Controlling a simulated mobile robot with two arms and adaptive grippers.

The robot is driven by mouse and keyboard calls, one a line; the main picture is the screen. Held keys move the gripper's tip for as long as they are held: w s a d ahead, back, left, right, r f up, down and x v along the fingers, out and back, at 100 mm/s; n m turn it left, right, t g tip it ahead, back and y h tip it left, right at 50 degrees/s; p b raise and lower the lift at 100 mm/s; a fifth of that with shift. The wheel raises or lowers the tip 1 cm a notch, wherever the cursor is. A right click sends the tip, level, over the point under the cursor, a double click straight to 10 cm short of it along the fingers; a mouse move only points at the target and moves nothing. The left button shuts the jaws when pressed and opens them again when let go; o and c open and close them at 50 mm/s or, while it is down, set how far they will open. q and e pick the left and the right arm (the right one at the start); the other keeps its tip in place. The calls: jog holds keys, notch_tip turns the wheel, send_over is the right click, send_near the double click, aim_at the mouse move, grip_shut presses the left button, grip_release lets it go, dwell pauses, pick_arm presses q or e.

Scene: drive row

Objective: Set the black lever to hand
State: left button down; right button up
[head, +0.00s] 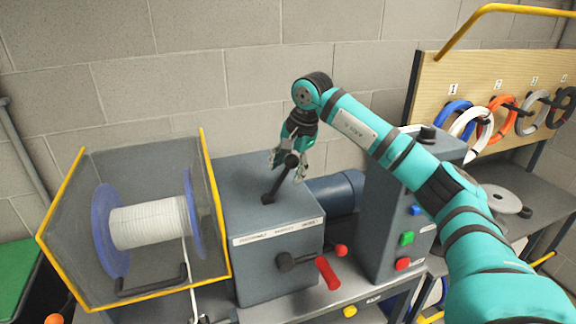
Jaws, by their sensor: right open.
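The black lever (279,182) rises from a slot in the top of the grey gearbox (265,258). It leans up and to the right, with a round black knob at its upper end. My right gripper (287,166) points down at the knob. It is open, with one finger on each side of the knob; whether they touch it I cannot tell. My left gripper is out of view.
A yellow-edged guard (215,195) around a spool of white rope (148,222) stands left of the box. A red-handled crank (327,272) sticks out in front. A control column (385,225) with buttons stands right. Coloured rings hang on a board (500,80).

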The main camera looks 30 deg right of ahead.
jog(key=shift+f, duration=0.1)
grip_shut()
dwell(0.3)
